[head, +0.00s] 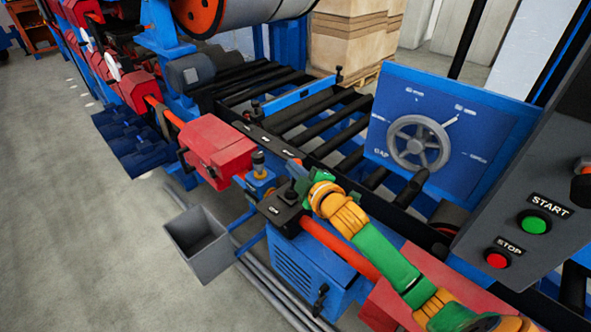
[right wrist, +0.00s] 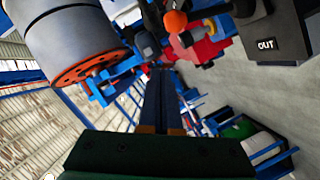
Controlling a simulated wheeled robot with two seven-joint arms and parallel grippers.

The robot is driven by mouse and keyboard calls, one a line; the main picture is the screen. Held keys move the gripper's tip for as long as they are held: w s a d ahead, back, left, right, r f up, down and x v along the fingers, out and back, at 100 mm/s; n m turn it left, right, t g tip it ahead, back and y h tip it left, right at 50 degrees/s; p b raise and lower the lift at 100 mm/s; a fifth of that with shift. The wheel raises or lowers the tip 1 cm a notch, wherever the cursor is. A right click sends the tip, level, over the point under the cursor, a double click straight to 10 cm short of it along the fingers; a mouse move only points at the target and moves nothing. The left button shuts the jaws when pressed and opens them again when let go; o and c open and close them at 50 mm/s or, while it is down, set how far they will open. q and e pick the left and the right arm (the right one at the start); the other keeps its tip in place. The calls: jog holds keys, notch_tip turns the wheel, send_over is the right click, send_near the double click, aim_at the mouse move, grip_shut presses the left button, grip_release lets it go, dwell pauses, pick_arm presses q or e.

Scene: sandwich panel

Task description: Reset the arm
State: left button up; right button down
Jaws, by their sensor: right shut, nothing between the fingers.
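My right arm, orange and green, reaches in from the lower right in the head view. Its gripper (head: 308,183) is beside and just above a black control box (head: 282,211) on the machine's front rail. In the right wrist view the two dark fingers (right wrist: 164,85) lie together, shut with nothing between them. The black box, labelled OUT, shows at the upper right there (right wrist: 276,38), apart from the fingers. I cannot tell from the head view whether the gripper touches the box. My left gripper is not in view.
A blue panel with a grey handwheel (head: 418,143) stands right of the roller bed (head: 310,120). A console with a green START button (head: 534,224) and a red STOP button (head: 497,260) is at the right.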

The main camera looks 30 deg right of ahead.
jog(key=shift+s+r, duration=0.2)
jog(key=shift+s, duration=0.65)
jog(key=shift+s, duration=0.2)
